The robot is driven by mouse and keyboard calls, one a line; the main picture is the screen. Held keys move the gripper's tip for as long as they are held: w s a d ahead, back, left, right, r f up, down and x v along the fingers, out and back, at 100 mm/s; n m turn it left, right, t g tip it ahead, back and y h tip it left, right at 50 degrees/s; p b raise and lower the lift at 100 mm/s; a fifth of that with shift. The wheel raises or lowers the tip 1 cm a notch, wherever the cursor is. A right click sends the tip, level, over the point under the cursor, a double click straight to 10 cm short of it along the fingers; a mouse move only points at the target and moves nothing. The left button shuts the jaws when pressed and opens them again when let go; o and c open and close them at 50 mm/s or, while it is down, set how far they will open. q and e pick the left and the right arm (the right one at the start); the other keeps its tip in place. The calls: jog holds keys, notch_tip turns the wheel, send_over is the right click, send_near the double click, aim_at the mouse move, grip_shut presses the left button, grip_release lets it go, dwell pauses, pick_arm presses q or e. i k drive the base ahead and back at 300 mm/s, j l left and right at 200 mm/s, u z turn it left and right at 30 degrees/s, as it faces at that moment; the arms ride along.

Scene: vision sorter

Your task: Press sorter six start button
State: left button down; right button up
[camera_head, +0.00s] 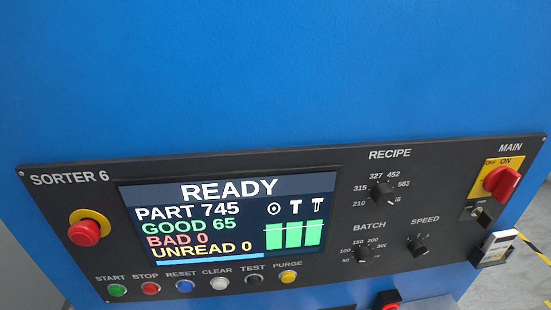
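The black control panel (330,272) labelled SORTER 6 spans the lower half of the head view. The green START button (117,290) is at its lower left, under the START label. The red STOP button (151,288) is just right of it. The panel's screen (228,190) reads READY, PART 745, GOOD 65, BAD 0, UNREAD 0. Neither of my grippers shows in this view.
A red emergency knob (83,233) on a yellow ring sticks out above START. Blue (186,285), white (219,283), black (254,280) and yellow (288,277) buttons continue the row. A red MAIN switch (501,183) is at the right. Nothing covers the panel front.

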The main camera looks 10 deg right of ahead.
aim_at(118, 291)
jog(key=i+u, duration=0.1)
jog(key=u, duration=0.85)
